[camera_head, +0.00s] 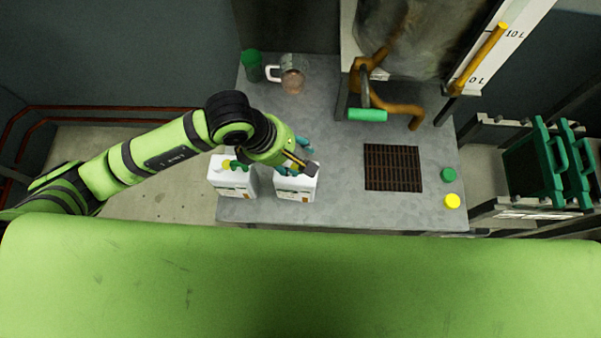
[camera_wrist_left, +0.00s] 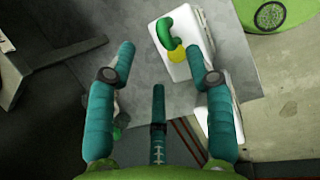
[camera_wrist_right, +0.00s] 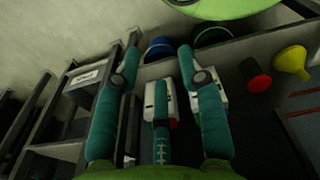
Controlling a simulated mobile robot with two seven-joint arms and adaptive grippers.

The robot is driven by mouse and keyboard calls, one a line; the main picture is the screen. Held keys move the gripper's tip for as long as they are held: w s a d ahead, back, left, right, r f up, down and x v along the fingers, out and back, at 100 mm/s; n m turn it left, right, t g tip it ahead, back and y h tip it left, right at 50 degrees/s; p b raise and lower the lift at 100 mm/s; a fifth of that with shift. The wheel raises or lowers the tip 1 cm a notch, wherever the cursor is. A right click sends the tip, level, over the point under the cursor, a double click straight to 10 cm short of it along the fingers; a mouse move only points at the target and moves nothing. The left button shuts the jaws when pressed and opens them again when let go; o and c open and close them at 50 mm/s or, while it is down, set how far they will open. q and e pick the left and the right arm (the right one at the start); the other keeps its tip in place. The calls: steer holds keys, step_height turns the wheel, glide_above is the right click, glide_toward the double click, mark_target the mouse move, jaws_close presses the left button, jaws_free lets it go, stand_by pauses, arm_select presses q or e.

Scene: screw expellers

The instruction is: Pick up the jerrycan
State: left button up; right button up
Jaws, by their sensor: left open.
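Two white jerrycans stand side by side at the table's front left in the head view, the left one (camera_head: 232,182) with a yellow cap and the right one (camera_head: 296,188) partly under my gripper. My left gripper (camera_head: 297,162) is open above the right jerrycan. In the left wrist view, a white jerrycan (camera_wrist_left: 203,38) with a green handle and yellow cap lies beyond my left fingertips (camera_wrist_left: 160,55). Another white body (camera_wrist_left: 203,117) is partly hidden behind the right-hand finger. My right gripper (camera_wrist_right: 158,50) looks open in its wrist view and is outside the head view.
The grey table (camera_head: 335,180) holds a green container (camera_head: 251,62), a clear jug (camera_head: 291,78), a brown grate (camera_head: 392,167), a green cap (camera_head: 448,174) and a yellow cap (camera_head: 452,201). The press (camera_head: 415,40) stands behind. Shelved containers (camera_wrist_right: 160,101) and funnels appear in the right wrist view.

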mark_target(296, 179)
arm_select(q)
steer(key=shift+d+f, duration=0.2)
steer(key=shift+f, duration=0.1)
steer(key=p+x, duration=0.1)
steer(key=x, duration=0.1)
steer(key=p+x, duration=0.1)
steer(key=x, duration=0.1)
steer(key=shift+s+d+f+p, duration=0.1)
steer(key=shift+s+p, duration=0.1)
steer(key=shift+p, duration=0.15)
steer(key=shift+w+d+f, duration=0.1)
steer(key=shift+d+f, duration=0.1)
steer(key=shift+f, duration=0.2)
arm_select(e)
steer(key=r, duration=0.1)
steer(key=a+r, duration=0.1)
steer(key=r, duration=0.1)
steer(key=shift+s+r, duration=0.1)
arm_select(q)
jaws_close()
arm_select(e)
steer(key=shift+d, duration=0.1)
